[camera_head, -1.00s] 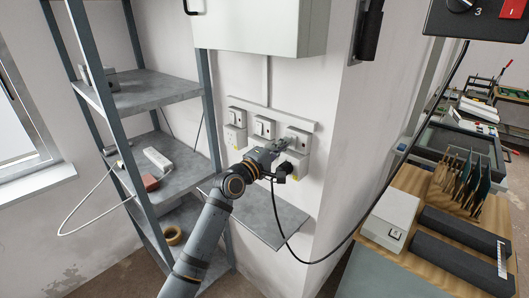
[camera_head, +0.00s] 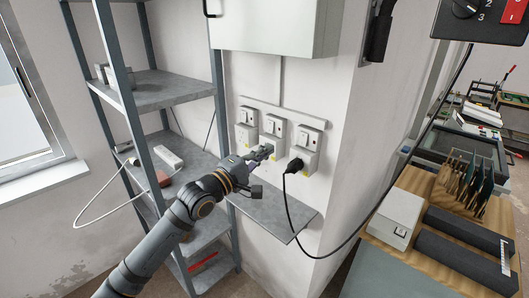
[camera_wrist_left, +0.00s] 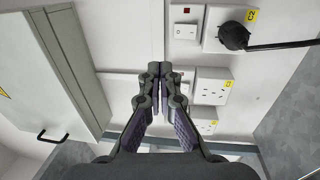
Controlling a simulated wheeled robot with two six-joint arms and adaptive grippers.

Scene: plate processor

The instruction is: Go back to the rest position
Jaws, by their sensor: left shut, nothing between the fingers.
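My left gripper (camera_head: 266,152) is shut and empty in front of the middle wall socket in the head view. In the left wrist view its fingertips (camera_wrist_left: 159,70) are closed together with nothing between them. A black plug (camera_head: 294,166) sits in the rightmost socket unit (camera_head: 305,150), with its black cable hanging down. The plug also shows in the left wrist view (camera_wrist_left: 234,36) beside a yellow C2 label. My gripper is apart from the plug. My right gripper is not in view.
A grey metal shelf rack (camera_head: 172,90) stands at left, with a white power strip (camera_head: 169,157) on it. A wall cabinet (camera_head: 275,25) hangs above the sockets. A small grey shelf (camera_head: 270,212) juts out below them. A wooden bench (camera_head: 412,185) with a white box (camera_head: 394,219) is at right.

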